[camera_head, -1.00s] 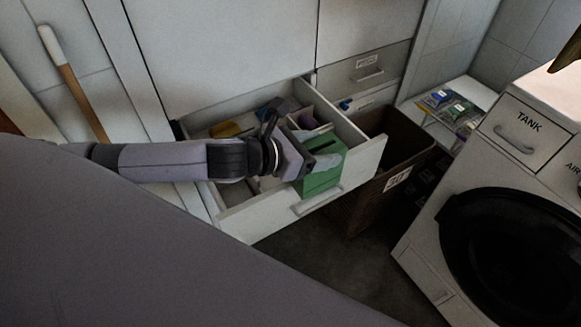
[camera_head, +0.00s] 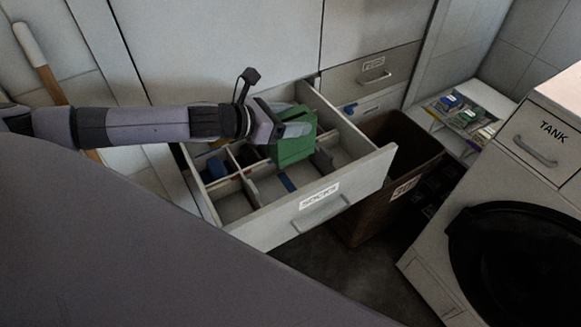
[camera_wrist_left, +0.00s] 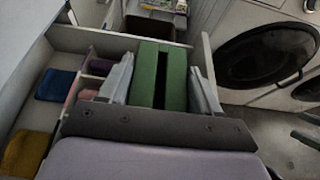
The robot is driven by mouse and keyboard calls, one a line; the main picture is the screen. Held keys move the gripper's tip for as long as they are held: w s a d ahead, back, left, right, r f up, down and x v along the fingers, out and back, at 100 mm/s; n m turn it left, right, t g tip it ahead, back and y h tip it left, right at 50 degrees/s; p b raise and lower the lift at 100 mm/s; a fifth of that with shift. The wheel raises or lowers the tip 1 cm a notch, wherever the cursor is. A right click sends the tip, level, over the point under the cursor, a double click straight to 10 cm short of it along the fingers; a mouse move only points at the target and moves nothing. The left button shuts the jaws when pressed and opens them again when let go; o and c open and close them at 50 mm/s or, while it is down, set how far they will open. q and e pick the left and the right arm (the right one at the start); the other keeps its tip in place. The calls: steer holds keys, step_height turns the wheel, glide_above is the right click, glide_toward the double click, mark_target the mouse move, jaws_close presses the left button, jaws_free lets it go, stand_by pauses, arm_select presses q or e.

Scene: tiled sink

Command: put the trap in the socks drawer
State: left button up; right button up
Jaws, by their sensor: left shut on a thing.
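The trap (camera_head: 293,152) is a green box with a dark slot, held over the compartments of the open drawer. It also fills the middle of the left wrist view (camera_wrist_left: 146,76). My left gripper (camera_head: 288,127) is shut on it, with one pale finger on each side in the left wrist view (camera_wrist_left: 160,84). The drawer (camera_head: 357,196) is pale, divided, and carries a SOCKS label on its front. I cannot tell whether the trap touches the dividers. My right gripper is not in view.
Folded blue (camera_wrist_left: 55,84) and yellow (camera_wrist_left: 25,152) cloths lie in left compartments. Front and right compartments look mostly bare. A brown bin (camera_head: 405,150) stands right of the drawer. A washing machine (camera_head: 510,235) stands further right. A stick (camera_head: 40,65) leans at left.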

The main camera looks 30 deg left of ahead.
mark_target(291, 145)
arm_select(q)
step_height(291, 145, down, 8)
steer(key=shift+r+b, duration=0.1)
steer(key=shift+b, duration=0.6)
steer(key=shift+f+b, duration=0.35)
steer(key=shift+f, duration=2.45)
steer(key=shift+f, duration=0.1)
steer(key=o, duration=1)
steer(key=shift+f, duration=0.1)
steer(key=o, duration=0.5)
steer(key=shift+c, duration=0.2)
steer(key=shift+r+v, duration=0.2)
steer(key=shift+v, duration=5.85)
